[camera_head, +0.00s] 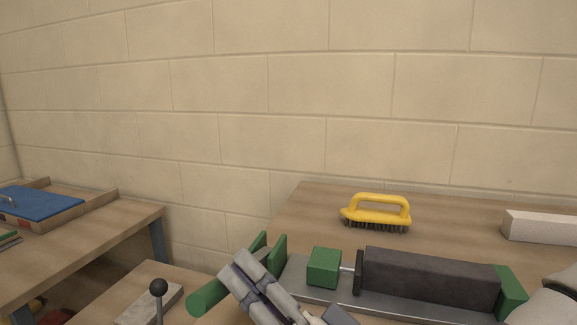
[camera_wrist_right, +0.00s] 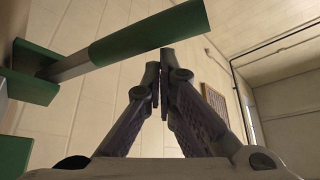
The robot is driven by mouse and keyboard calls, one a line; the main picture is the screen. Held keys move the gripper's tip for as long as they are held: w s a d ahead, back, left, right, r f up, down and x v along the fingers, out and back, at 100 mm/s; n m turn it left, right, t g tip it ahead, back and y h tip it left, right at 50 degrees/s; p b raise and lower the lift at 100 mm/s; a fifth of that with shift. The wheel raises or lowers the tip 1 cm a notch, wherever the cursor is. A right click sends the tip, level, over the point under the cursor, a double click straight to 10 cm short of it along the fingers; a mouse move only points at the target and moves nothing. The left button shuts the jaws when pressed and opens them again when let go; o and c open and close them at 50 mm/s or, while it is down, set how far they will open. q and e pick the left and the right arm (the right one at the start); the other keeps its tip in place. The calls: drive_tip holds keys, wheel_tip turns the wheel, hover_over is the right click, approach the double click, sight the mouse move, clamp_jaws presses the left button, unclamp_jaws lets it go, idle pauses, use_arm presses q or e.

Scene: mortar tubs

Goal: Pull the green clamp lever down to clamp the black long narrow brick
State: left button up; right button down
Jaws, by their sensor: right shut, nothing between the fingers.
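The black long narrow brick (camera_head: 430,279) lies on the grey clamp base (camera_head: 328,292) at the right of the head view. A green block (camera_head: 324,267) with a rod and a dark pad is at its left end, and a green end stop (camera_head: 509,291) is at its right. The pad looks close to the brick; contact is unclear. The green clamp lever (camera_head: 208,297) shows its handle at the base's left end. In the right wrist view the lever (camera_wrist_right: 148,30) slants above my fingers. My right gripper (camera_head: 238,270) is shut and empty, beside the lever handle. My left gripper is out of view.
A yellow-handled brush (camera_head: 377,212) stands behind the clamp. A pale block (camera_head: 540,226) lies at the far right. A black-knobbed stick (camera_head: 158,288) rises at the lower left near a grey slab. A blue lid (camera_head: 38,203) lies on the left bench.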

drive_tip(key=shift+s+f, duration=0.15)
drive_tip(key=shift+f, duration=0.15)
idle(0.5)
drive_tip(key=v, duration=1.2)
drive_tip(key=shift+r, duration=0.1)
